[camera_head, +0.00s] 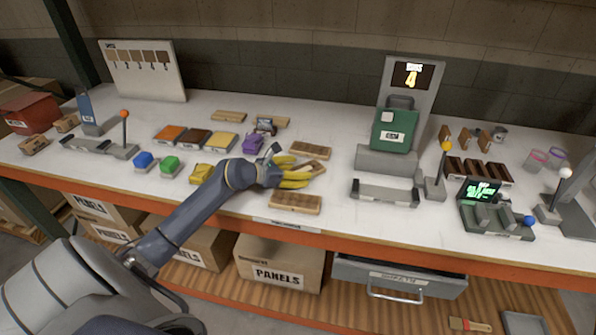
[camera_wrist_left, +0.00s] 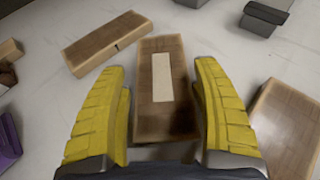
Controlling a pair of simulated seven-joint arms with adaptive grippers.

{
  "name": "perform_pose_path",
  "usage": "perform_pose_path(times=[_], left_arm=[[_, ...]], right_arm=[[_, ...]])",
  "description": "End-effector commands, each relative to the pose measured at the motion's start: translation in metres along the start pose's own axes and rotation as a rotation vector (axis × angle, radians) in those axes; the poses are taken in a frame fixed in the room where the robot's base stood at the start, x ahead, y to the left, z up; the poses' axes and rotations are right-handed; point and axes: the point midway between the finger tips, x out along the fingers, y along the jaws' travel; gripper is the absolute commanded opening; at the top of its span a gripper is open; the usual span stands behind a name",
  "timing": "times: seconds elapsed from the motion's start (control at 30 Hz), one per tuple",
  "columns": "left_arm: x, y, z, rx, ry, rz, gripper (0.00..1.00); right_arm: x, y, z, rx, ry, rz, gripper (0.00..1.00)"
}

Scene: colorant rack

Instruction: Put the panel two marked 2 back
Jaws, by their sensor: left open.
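My left gripper (camera_head: 302,172) is open over a brown wooden panel (camera_head: 314,167) on the white table. In the left wrist view, the yellow fingers (camera_wrist_left: 158,66) stand on either side of this panel (camera_wrist_left: 155,110), which has a blank-looking pale strip; I cannot read any number. A second panel (camera_head: 311,150) lies just behind and shows at upper left in the wrist view (camera_wrist_left: 108,43). A third panel (camera_head: 296,203) lies in front and shows at right in the wrist view (camera_wrist_left: 288,130). My right gripper is not in view.
A purple object (camera_head: 252,143) and a yellow one (camera_head: 201,173) lie left of the gripper. A grey bracket (camera_head: 385,192) and a green machine (camera_head: 394,130) stand to the right. A white board with small brown pieces (camera_head: 141,70) stands at back left.

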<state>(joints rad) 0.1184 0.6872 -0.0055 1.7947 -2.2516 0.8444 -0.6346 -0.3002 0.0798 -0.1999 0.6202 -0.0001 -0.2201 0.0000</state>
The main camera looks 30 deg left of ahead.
Motion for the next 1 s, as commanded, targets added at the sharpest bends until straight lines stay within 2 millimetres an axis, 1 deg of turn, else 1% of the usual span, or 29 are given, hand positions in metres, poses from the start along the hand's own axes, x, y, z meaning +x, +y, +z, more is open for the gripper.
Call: perform_pose_path(times=[0.03,0.07,0.17,0.3,0.7,0.9,1.0], left_arm=[[0.003,-0.007,-0.012,-0.009,0.02,-0.014,0.79],[0.003,-0.007,-0.012,-0.009,0.02,-0.015,0.79],[0.002,-0.007,-0.009,-0.009,0.02,-0.014,0.79],[-0.004,-0.007,0.001,-0.009,0.018,-0.015,0.79],[-0.075,-0.003,0.004,-0.003,0.013,-0.007,0.79],[-0.101,-0.003,0.006,-0.003,0.01,-0.007,0.79],[-0.109,-0.002,0.007,-0.003,0.009,-0.006,0.79]], right_arm=[[0.0,0.0,0.0,0.0,0.0,0.0,0.44],[0.0,0.0,0.0,0.0,0.0,0.0,0.44],[0.0,0.0,0.0,0.0,0.0,0.0,0.44],[0.0,0.0,0.0,0.0,0.0,0.0,0.44],[0.0,0.0,0.0,0.0,0.0,0.0,0.44],[0.0,0.0,0.0,0.0,0.0,0.0,0.44],[0.0,0.0,0.0,0.0,0.0,0.0,0.44]])
